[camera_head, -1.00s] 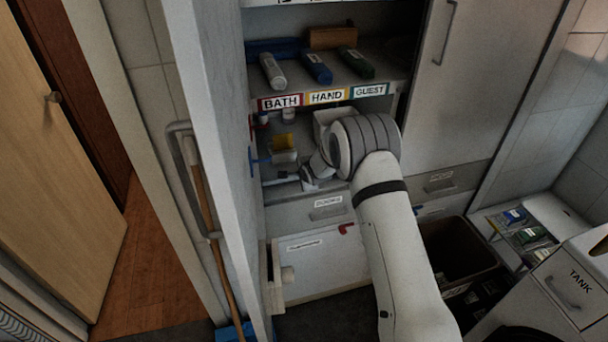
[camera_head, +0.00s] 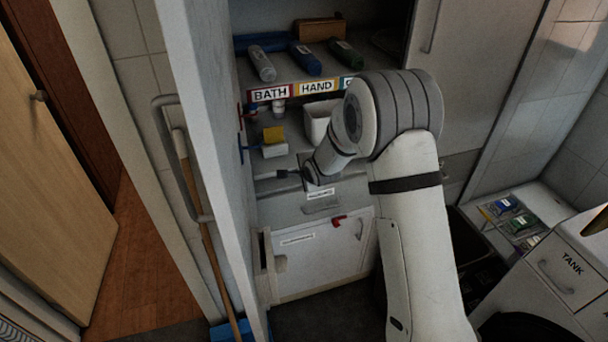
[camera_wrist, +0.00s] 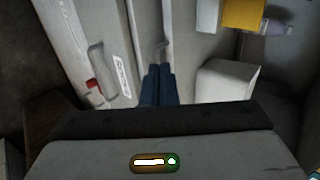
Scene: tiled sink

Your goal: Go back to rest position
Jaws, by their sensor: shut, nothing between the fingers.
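My gripper (camera_head: 284,174) is in front of the lower shelf of the open cabinet, left of my wrist in the head view. Its fingers (camera_wrist: 157,85) show in the wrist view as two dark blue fingers close together, with nothing between them. Beyond the fingers lie the pale cabinet surfaces and a drawer front. My arm comes up from the lower right of the head view and bends left at the large grey-ringed joint.
On the lower shelf stand a white bin (camera_head: 317,122) and a small white box with a yellow top (camera_head: 274,139). Rolled towels (camera_head: 305,59) lie above the labels. The cabinet door (camera_head: 205,150) stands at left. A white unit marked TANK (camera_head: 560,275) is at right.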

